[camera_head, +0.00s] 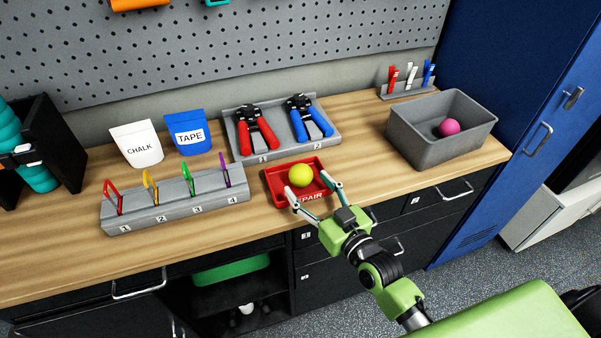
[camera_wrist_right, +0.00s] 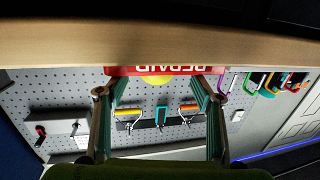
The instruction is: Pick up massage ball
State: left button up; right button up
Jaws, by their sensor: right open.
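A yellow ball (camera_head: 301,175) sits in a small red tray (camera_head: 275,188) labelled REPAIR near the bench's front edge. A pink ball (camera_head: 449,127) lies in a grey bin (camera_head: 440,152) at the right; I cannot tell which ball is the massage ball. My right gripper (camera_head: 308,184) is open and empty, its fingers spread at the tray's front on either side of the yellow ball. In the right wrist view, which looks upside down, the yellow ball (camera_wrist_right: 157,79) shows partly behind the tray wall (camera_wrist_right: 125,70), between the open fingers (camera_wrist_right: 160,94). My left gripper is not in view.
A numbered grey rack (camera_head: 180,208) with several coloured clips stands left of the tray. Behind are CHALK (camera_head: 137,145) and TAPE (camera_head: 189,133) bags and a holder (camera_head: 280,152) with red and blue hand grips. Bare wood (camera_head: 372,176) lies between tray and bin.

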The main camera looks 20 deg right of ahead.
aim_at(301, 173)
jog(key=x, duration=0.1)
jog(key=p+x, duration=0.1)
jog(key=x, duration=0.2)
jog(key=shift+w+d+r, duration=0.2)
jog(key=shift+d, duration=0.05)
jog(key=shift+w+a+f, duration=0.15)
jog(key=shift+w, duration=0.4)
jog(key=shift+s, duration=0.1)
jog(key=c, duration=1.3)
